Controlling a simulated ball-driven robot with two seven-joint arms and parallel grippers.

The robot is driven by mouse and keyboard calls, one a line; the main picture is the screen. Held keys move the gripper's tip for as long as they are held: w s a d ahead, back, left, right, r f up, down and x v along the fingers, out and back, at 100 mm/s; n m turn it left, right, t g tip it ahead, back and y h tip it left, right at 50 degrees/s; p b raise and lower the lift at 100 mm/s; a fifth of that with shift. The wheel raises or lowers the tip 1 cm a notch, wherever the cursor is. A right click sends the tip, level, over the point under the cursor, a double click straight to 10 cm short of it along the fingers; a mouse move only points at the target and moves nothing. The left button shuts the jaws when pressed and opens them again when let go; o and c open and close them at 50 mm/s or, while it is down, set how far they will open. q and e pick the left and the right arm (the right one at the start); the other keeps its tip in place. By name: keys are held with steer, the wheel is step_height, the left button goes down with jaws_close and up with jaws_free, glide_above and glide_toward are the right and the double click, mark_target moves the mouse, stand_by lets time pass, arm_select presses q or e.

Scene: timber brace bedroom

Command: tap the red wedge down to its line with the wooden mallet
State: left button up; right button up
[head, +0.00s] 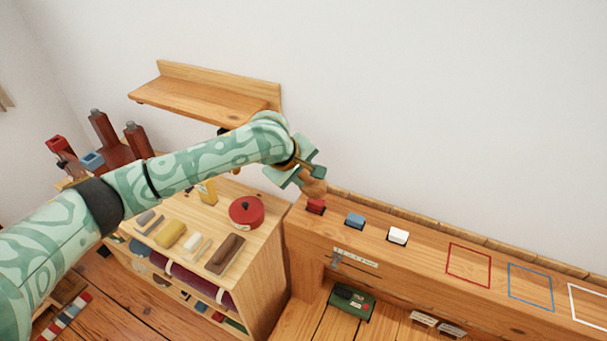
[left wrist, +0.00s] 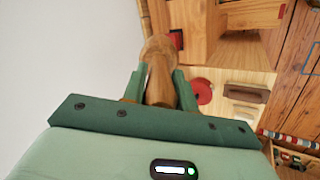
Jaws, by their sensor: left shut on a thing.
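My left gripper (head: 300,173) is shut on the wooden mallet (head: 314,186). The mallet's rounded brown end sticks out past the green fingers, and it shows between them in the left wrist view (left wrist: 159,62). The red wedge (head: 316,207) sits at the left end of the wooden ledge, just below the mallet in the head view. Part of the red wedge also shows in the left wrist view (left wrist: 177,38), beside the mallet's tip. I cannot tell whether mallet and wedge touch. The wedge's line is not discernible. My right gripper is not in view.
A blue wedge (head: 355,220) and a white wedge (head: 398,236) stand along the same ledge (head: 430,247). Red, blue and white outlined squares lie bare farther right. A low shelf unit (head: 262,247) with a red round tin (head: 246,211) stands left. A wall shelf (head: 200,95) hangs behind my arm.

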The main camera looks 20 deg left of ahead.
arm_select(q)
steer(key=shift+r, duration=0.15)
step_height(320, 180, down, 4)
steer(key=shift+f, duration=0.25)
steer(key=shift+c, duration=0.5)
step_height(320, 180, up, 5)
steer(key=p, duration=0.7)
steer(key=shift+f, duration=0.2)
